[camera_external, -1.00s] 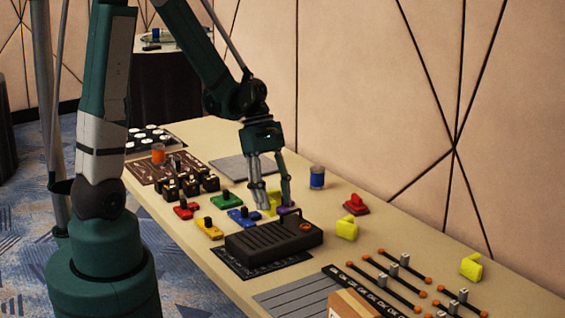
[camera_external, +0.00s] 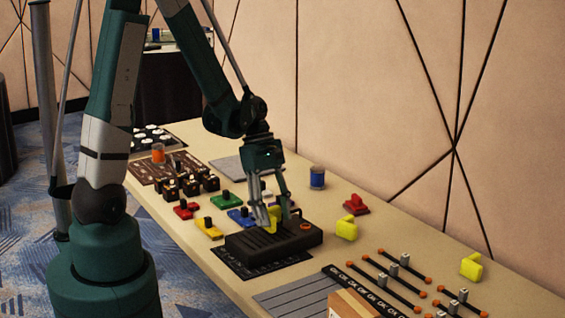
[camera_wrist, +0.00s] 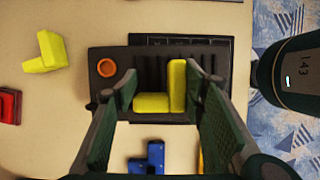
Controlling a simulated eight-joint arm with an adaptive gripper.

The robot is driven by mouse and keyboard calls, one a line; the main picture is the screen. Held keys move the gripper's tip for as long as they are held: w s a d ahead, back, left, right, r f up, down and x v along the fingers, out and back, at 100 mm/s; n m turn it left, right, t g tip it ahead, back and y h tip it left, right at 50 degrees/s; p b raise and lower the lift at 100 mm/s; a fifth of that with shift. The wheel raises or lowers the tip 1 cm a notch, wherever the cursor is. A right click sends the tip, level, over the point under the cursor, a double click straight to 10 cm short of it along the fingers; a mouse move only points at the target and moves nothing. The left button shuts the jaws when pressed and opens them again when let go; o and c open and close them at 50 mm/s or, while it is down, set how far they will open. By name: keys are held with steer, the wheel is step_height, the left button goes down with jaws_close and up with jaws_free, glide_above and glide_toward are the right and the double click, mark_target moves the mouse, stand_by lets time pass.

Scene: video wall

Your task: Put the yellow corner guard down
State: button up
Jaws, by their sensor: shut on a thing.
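My gripper (camera_external: 273,221) is shut on a yellow corner guard (camera_external: 274,216) and holds it over the black ribbed box. In the wrist view the L-shaped yellow corner guard (camera_wrist: 178,88) sits between my fingers (camera_wrist: 160,105), in front of the box (camera_wrist: 110,85). I cannot tell whether the guard touches the box top. Two other yellow corner guards lie on the table to the right, one near the box (camera_external: 347,228) and one farther right (camera_external: 471,266). The nearer one also shows in the wrist view (camera_wrist: 45,53).
A black mat (camera_external: 240,268) lies partly under the box. Blue (camera_external: 240,216), yellow (camera_external: 209,229), green and red knobbed blocks stand left of it. A blue-topped jar (camera_external: 317,178) and a red block (camera_external: 356,204) are behind. Rods with orange ends (camera_external: 400,272) lie at right.

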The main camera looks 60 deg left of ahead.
steer(key=shift+f, duration=0.85)
steer(key=shift+f, duration=0.15)
steer(key=o, duration=0.8)
steer(key=shift+r, duration=0.2)
steer(key=p+v, duration=0.2)
steer(key=v, duration=1)
